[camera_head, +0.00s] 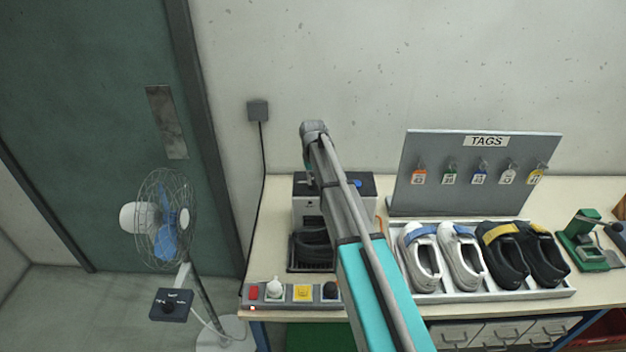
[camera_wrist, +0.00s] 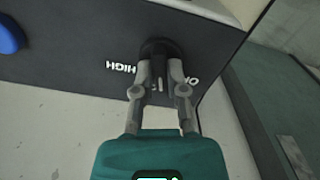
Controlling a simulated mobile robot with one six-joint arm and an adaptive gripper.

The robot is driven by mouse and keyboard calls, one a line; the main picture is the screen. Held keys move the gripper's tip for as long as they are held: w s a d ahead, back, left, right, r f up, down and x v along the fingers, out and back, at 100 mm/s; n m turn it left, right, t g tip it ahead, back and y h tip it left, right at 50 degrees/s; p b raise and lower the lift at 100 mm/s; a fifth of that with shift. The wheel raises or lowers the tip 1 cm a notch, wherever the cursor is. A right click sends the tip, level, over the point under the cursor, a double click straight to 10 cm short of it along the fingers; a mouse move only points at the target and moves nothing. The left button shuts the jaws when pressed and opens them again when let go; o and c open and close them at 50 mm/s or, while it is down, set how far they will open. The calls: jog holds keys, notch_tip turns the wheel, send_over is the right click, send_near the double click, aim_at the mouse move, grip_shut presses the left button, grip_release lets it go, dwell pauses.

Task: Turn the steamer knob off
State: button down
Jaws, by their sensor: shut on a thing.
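The steamer (camera_head: 304,216) is a pale box with a dark upper panel, standing at the left end of the workbench behind my arm. In the wrist view its dark panel (camera_wrist: 75,62) carries the black round steamer knob (camera_wrist: 157,46). White lettering beside the knob reads HIGH on the left; a label on the right is partly hidden by a finger. My gripper (camera_wrist: 160,70) is shut on the knob, one grey finger on each side. In the head view my arm hides the knob and most of the gripper. The knob's exact setting is hard to tell.
A blue part (camera_wrist: 9,36) sits on the panel away from the knob. A dark shoe (camera_head: 312,245) is at the steamer's front. A button strip (camera_head: 318,293) lies at the bench's front edge. A shoe tray (camera_head: 500,293), tag board (camera_head: 480,205) and fan (camera_head: 165,220) stand nearby.

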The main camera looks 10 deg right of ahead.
jog(key=n, duration=0.4)
jog(key=shift+n, duration=2.3)
jog(key=c, duration=0.7)
grip_release()
jog(key=shift+m, duration=0.3)
